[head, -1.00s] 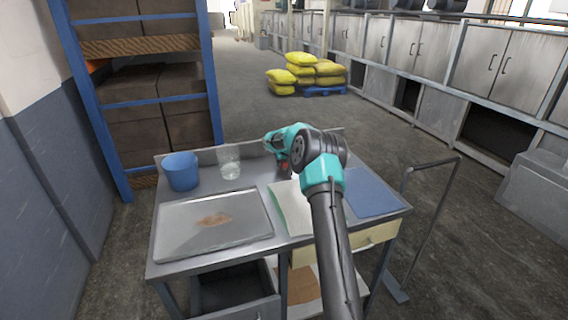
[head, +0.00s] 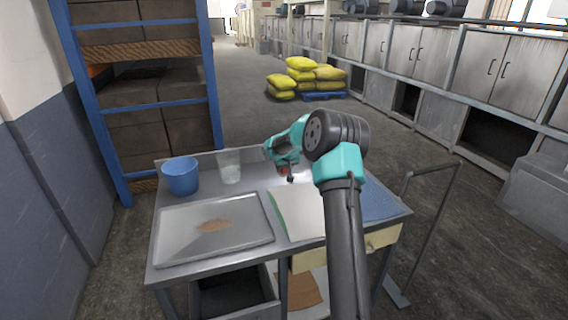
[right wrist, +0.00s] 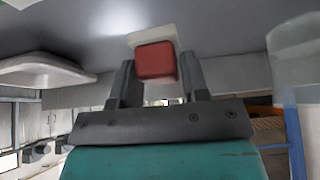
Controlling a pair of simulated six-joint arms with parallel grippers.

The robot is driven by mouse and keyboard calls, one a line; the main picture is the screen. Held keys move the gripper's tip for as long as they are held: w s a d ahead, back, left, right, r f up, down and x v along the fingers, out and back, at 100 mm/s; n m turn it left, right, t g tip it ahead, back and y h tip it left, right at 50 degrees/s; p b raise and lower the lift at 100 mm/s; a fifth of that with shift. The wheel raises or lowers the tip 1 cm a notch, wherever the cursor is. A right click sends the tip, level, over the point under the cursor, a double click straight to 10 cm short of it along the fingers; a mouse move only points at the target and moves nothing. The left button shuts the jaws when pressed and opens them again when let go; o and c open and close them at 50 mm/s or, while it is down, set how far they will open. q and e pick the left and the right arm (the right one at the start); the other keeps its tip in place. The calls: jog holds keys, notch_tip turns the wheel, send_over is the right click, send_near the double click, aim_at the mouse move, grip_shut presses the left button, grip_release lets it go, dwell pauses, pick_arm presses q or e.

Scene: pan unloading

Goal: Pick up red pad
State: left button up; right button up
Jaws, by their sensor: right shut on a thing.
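My right gripper (right wrist: 157,68) is shut on the red pad (right wrist: 156,61), which sits between its two dark fingers in the right wrist view. A pale cream piece (right wrist: 150,36) shows just beyond the pad's red face. In the head view the red pad (head: 284,170) is a small patch at the tip of my right gripper (head: 288,174), over the back middle of the metal table (head: 258,182). Most of the pad is hidden there by the gripper. I cannot tell whether it touches the table. My left gripper is not in view.
A blue cup (head: 180,177) and a clear glass (head: 229,167) stand at the table's back left. A metal tray (head: 182,247) with a brown patch lies front left. A green-edged white sheet (head: 298,212) and a blue mat (head: 382,204) lie to the right.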

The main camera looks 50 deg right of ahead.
jog(key=s+a, duration=0.4)
jog(key=s+a+r, duration=0.1)
jog(key=s+a, duration=0.1)
jog(key=shift+a, duration=0.4)
jog(key=shift+f, duration=0.1)
jog(key=o, duration=0.3)
jog(key=shift+c, duration=1)
jog(key=shift+w+a, duration=0.2)
jog(key=shift+a, duration=0.1)
jog(key=w+a+r+n+y, duration=0.1)
jog(key=w+a+n, duration=0.2)
jog(key=a, duration=0.6)
jog(key=w+a+r+n+y, duration=0.1)
jog(key=w+a+n+y, duration=0.1)
jog(key=a, duration=0.8)
jog(key=w+a+r+n+y, duration=0.1)
jog(key=w+a+n, duration=0.3)
jog(key=a, duration=0.6)
jog(key=shift+w+r+t+y, duration=0.25)
jog(key=shift+w+t+y, duration=0.05)
jog(key=shift+w, duration=0.2)
